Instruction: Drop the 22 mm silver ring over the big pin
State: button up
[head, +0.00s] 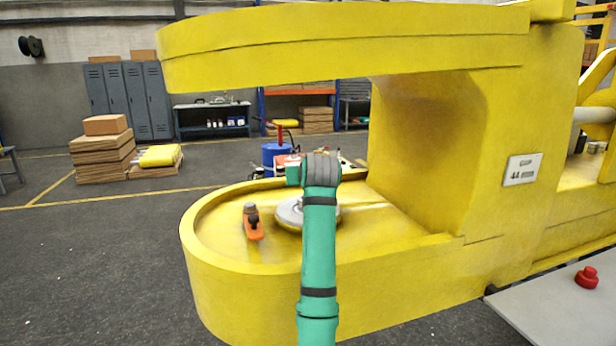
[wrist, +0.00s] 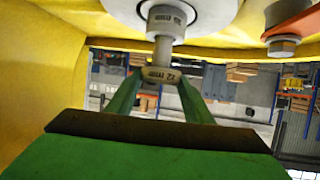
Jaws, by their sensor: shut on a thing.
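In the wrist view, my gripper (wrist: 159,82) has green fingers shut on a small silver ring (wrist: 160,76) marked 22. The big pin (wrist: 163,50) is a grey metal shaft standing out from a pale round disc (wrist: 206,14). A wider grey collar (wrist: 166,20) with dark marking surrounds the pin nearer the disc. The held ring lines up with the pin's free end; I cannot tell whether the tip is inside it. In the head view, the disc (head: 289,213) shows beside my arm, which hides the pin and ring.
The disc sits in the yellow boom's lower tray (head: 225,268), under its upper yellow arm (head: 340,45). An orange bracket with a dark bolt (head: 253,226) lies left of the disc. A yellow wall (head: 430,150) closes the right side. The left side is open.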

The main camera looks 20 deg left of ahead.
jog(key=shift+d+r, duration=0.1)
jog(key=o, duration=1.3)
jog(key=shift+c, duration=0.2)
jog(key=shift+o, duration=0.6)
jog(key=v, duration=1)
jog(key=shift+s+d+r, duration=0.15)
jog(key=shift+s, duration=0.1)
